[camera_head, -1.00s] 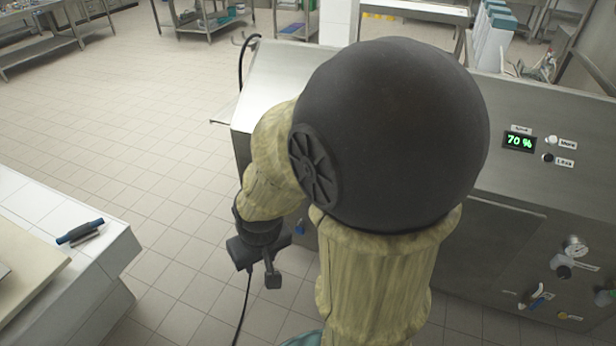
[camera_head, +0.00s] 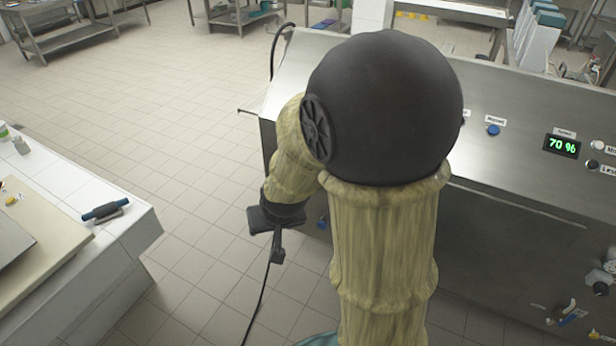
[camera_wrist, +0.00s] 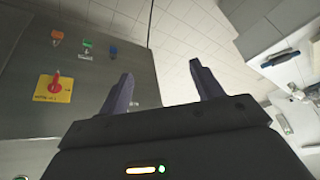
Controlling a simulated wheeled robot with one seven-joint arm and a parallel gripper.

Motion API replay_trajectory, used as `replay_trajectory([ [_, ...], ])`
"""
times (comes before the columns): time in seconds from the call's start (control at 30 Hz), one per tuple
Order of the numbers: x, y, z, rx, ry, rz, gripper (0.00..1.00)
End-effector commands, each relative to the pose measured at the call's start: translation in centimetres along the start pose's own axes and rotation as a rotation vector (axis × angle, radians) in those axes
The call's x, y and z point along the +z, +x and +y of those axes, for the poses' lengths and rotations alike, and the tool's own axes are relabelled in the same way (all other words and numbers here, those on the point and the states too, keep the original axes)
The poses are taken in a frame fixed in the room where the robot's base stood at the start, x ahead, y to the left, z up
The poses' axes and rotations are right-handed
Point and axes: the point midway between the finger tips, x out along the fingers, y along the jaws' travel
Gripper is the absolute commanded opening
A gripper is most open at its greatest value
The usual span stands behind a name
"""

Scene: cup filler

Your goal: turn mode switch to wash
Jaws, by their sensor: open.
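The metal machine (camera_head: 330,110) stands at the right in the head view. Its sloped panel has a blue knob (camera_head: 493,130) under a small label and a green display reading 70 %. I cannot pick out which control is the mode switch; my arm hides part of the panel. In the wrist view a red rotary switch (camera_wrist: 55,86) sits on a yellow plate on a grey panel, its label too small to read. In the head view my gripper (camera_head: 276,247) hangs low beside the machine's left end.
Orange (camera_wrist: 57,36), green (camera_wrist: 88,44) and blue (camera_wrist: 113,51) controls line the panel's upper part. A white-tiled counter (camera_head: 135,245) with a blue-handled tool (camera_head: 105,210) stands at left. A black cable hangs near my gripper. Tiled floor is clear between counter and machine.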

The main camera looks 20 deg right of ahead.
Motion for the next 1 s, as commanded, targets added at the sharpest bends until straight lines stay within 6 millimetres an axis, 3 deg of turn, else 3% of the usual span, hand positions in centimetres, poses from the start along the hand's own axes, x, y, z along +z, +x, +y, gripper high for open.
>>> replay_trajectory([
  [0.03, -1.1, 3.3, -0.2, 0.004, 0.039, 0.061, 0.65],
  [0.2, -6.5, 10.1, 0.2, 0.075, 0.178, 0.306, 0.65],
  [0.4, -10.5, 16.4, 2.6, 0.253, 0.299, 0.595, 0.65],
  [0.5, -11.4, 18.8, 4.1, 0.376, 0.339, 0.736, 0.65],
  [0.7, -11.2, 21.2, 6.3, 0.631, 0.370, 0.988, 0.65],
  [1.0, -10.7, 20.7, 6.8, 0.755, 0.372, 1.094, 0.65],
])
